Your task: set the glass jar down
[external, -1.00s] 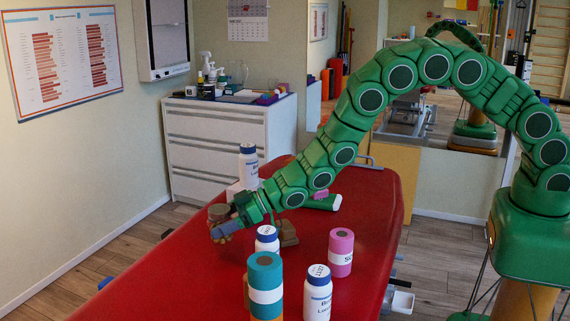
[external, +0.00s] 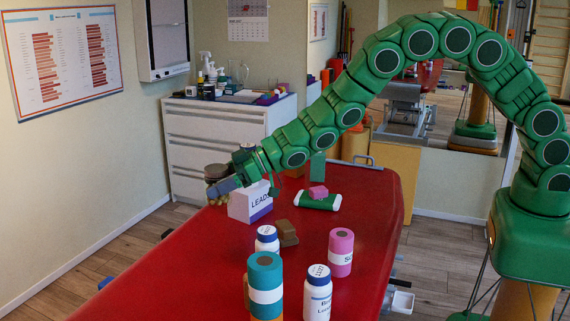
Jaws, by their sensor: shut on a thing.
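The glass jar (external: 215,171) has a dark brownish lid and is partly hidden by my gripper. My gripper (external: 220,187) is shut on it, with grey fingers around its side. The jar looks upright, near the far left edge of the red treatment table (external: 190,265), beside and left of the white LEADS box (external: 242,208). I cannot tell whether the jar's base touches the table or hangs above it.
Nearer stand white bottles (external: 267,239) (external: 318,297), a teal roll (external: 265,275) and a pink roll (external: 341,252). The table's left side is bare.

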